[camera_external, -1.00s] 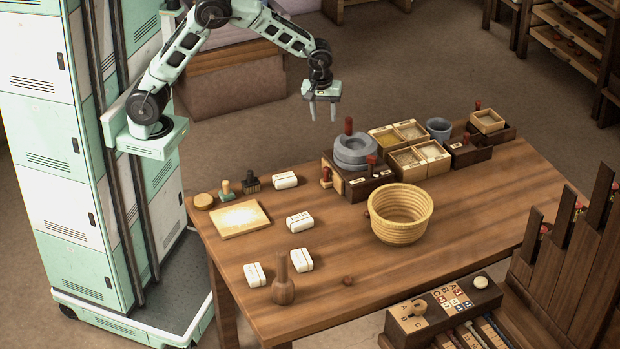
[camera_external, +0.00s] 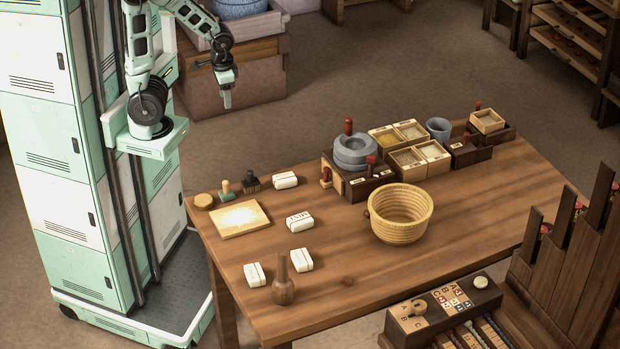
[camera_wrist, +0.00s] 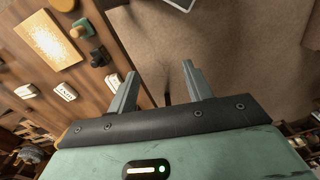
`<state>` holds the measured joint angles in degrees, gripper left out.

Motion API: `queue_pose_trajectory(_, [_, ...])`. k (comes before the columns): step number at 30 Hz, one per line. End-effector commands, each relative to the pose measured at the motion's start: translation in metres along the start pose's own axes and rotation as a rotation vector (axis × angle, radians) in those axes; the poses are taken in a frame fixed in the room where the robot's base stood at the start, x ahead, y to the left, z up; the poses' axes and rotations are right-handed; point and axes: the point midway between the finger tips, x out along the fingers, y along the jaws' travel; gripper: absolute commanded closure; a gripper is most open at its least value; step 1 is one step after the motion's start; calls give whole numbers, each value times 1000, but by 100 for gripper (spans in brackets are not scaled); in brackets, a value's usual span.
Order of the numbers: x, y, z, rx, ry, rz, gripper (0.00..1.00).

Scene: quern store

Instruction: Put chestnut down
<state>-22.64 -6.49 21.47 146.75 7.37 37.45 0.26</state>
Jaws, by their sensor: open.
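A small reddish-brown round thing, which looks like the chestnut (camera_external: 367,214), shows at the left side of the coiled straw basket (camera_external: 400,229) on the wooden table (camera_external: 340,250). I cannot tell if it touches the basket. The basket's visible inside looks empty. My gripper (camera_external: 227,102) is up behind the table's back left corner, clear of the tabletop, pointing down. In the wrist view my gripper (camera_wrist: 160,70) has its two fingers apart with nothing between them, over the floor beside the table edge.
Grey stone rings (camera_external: 355,152) and sample trays (camera_external: 408,163) line the back.

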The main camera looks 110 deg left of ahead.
Motion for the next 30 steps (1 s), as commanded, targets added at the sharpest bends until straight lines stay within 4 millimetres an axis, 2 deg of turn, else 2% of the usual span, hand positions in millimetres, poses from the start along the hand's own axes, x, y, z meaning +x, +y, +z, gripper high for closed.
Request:
queue_pose_trajectory(2, [1,1,-2,16,2,-4,50])
queue_pose_trajectory(5, [10,6,-16,151,16,-33,50])
queue_pose_trajectory(8, [24,23,-51,474,51,-104,50])
queue_pose_trajectory(11, [41,61,-99,947,92,-217,50])
queue_pose_trajectory(12, [47,82,-118,1154,106,-271,50])
queue_pose_trajectory(14, [55,118,-144,1458,125,-358,50])
queue_pose_trajectory(15, [60,146,-159,1660,134,-421,50])
queue_pose_trajectory(17, [67,190,-176,1951,144,-522,50])
queue_pose_trajectory(18, [71,220,-184,2133,146,-594,50])
queue_pose_trajectory(21, [79,290,-193,2520,143,-772,50])
queue_pose_trajectory(24, [83,344,-192,2791,129,-929,50])
queue_pose_trajectory(27, [84,376,-189,2944,114,-1035,50])
queue_pose_trajectory(28, [84,382,-188,-2946,-110,1047,50])
queue_pose_trajectory(30, [86,388,-189,-2904,-101,1044,50])
